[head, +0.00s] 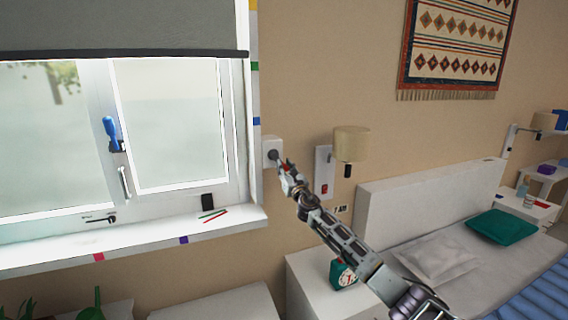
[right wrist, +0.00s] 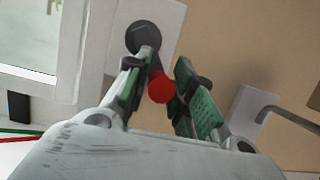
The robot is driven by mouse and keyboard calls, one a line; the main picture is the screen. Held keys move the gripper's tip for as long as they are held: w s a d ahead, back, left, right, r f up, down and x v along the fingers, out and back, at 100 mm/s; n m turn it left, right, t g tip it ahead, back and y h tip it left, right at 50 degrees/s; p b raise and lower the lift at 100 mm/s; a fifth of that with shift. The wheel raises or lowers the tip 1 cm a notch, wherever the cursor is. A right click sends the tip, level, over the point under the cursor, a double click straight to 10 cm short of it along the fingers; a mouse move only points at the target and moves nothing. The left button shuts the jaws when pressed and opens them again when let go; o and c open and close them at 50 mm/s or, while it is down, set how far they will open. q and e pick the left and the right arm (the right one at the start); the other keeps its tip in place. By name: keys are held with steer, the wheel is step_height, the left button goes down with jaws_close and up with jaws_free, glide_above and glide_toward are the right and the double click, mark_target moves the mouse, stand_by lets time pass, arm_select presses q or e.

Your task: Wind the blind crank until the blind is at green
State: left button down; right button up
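The grey blind (head: 120,25) hangs over the top of the window. Its dark bottom bar (head: 120,54) is slightly above the green mark (head: 255,66) on the right window frame. A yellow mark (head: 253,5) is higher and a blue mark (head: 256,121) lower. The white crank box (head: 272,148) is on the wall right of the window. In the right wrist view, the dark crank hub (right wrist: 143,37) and red knob (right wrist: 161,87) show. My right gripper (right wrist: 160,66) is open, its fingers on either side of the knob, with a gap visible. My left gripper is out of view.
A wall lamp (head: 350,145) and its switch plate (head: 324,170) are close right of the crank. The window sill (head: 150,237) holds pencils and a dark box. A bedside cabinet (head: 310,265) with a green clock (head: 343,274) stands below my right arm.

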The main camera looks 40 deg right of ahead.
steer(key=shift+a, duration=0.2)
steer(key=shift+w+a+f, duration=0.2)
steer(key=shift+a+f, duration=0.3)
steer(key=shift+a, duration=0.1)
steer(key=shift+w+a+f, duration=0.1)
steer(key=shift+a+f, duration=0.15)
steer(key=shift+a, duration=0.2)
steer(key=o, duration=0.7)
